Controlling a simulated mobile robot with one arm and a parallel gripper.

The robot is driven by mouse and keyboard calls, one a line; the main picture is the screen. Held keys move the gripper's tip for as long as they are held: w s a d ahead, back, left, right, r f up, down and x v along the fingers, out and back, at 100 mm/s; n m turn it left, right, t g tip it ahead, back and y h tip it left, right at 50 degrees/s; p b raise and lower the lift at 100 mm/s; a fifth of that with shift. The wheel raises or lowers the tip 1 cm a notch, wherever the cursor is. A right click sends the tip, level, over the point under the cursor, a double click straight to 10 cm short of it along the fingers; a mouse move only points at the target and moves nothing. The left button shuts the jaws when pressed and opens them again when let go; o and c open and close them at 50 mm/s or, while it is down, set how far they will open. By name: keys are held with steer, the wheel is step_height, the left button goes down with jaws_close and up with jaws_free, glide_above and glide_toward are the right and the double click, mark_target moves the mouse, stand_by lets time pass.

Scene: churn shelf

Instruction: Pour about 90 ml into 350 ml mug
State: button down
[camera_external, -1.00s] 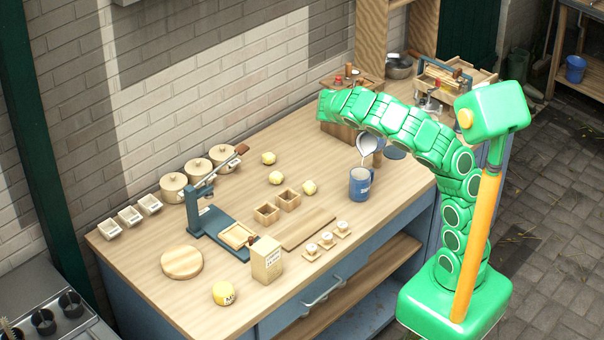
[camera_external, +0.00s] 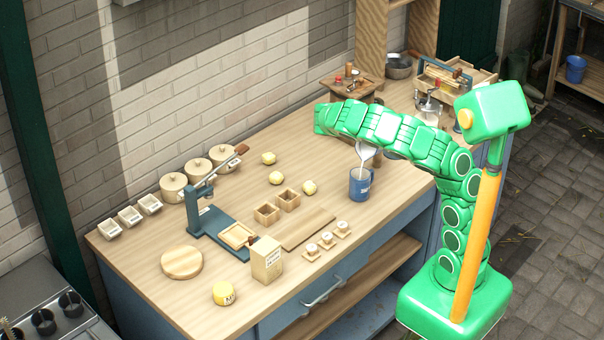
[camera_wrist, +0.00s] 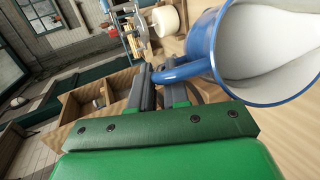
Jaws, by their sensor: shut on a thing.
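A blue mug (camera_external: 360,186) with pale lettering stands upright on the wooden counter near its front right edge. My gripper (camera_wrist: 160,86) is shut on the handle of a blue vessel with a white inside (camera_wrist: 262,42). In the outside view the vessel (camera_external: 366,148) is tilted over the mug, its pale inside facing the camera. A thin white streak runs from its lip down toward the mug's opening; the level inside the mug cannot be made out. My gripper's jaws are hidden behind my arm in the outside view.
A wooden stand (camera_external: 342,88) is behind my arm. Three small labelled pieces (camera_external: 327,239), a wooden board (camera_external: 302,228) and a blue press (camera_external: 213,222) are left of the mug. Counter between mug and fruits is clear.

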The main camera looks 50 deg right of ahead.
steer(key=shift+s+a+f+h, duration=0.15)
steer(key=shift+a+f+h, duration=0.2)
steer(key=shift+f+h, duration=0.05)
stand_by(0.9)
steer(key=shift+s+a+r+h, duration=0.15)
steer(key=shift+a+r+h, duration=0.1)
steer(key=shift+a, duration=0.2)
steer(key=shift+s+a+r+h, duration=0.15)
steer(key=shift+a+h, duration=0.1)
steer(key=shift+a, duration=0.2)
stand_by(0.5)
steer(key=shift+d, duration=0.1)
steer(key=shift+w+d+f+y, duration=0.2)
steer(key=shift+d+y, duration=0.1)
steer(key=shift+d, duration=0.2)
steer(key=shift+w+d+f+y, duration=0.15)
steer(key=shift+d+y, duration=0.15)
steer(key=shift+d, duration=0.15)
steer(key=shift+w+d+r+y, duration=0.2)
steer(key=shift+d+r+y, duration=0.4)
steer(key=shift+r, duration=0.15)
steer(key=shift+d, duration=0.1)
steer(key=shift+w+d+y, duration=0.1)
steer(key=shift+y, duration=0.2)
steer(key=shift+w+d+n+y, duration=0.1)
steer(key=shift+d+n+y, duration=0.25)
steer(key=shift+y, duration=0.25)
steer(key=shift+w+d+f+g+y, duration=0.1)
steer(key=shift+w+d+g+y, duration=0.15)
steer(key=shift+d+y, duration=0.3)
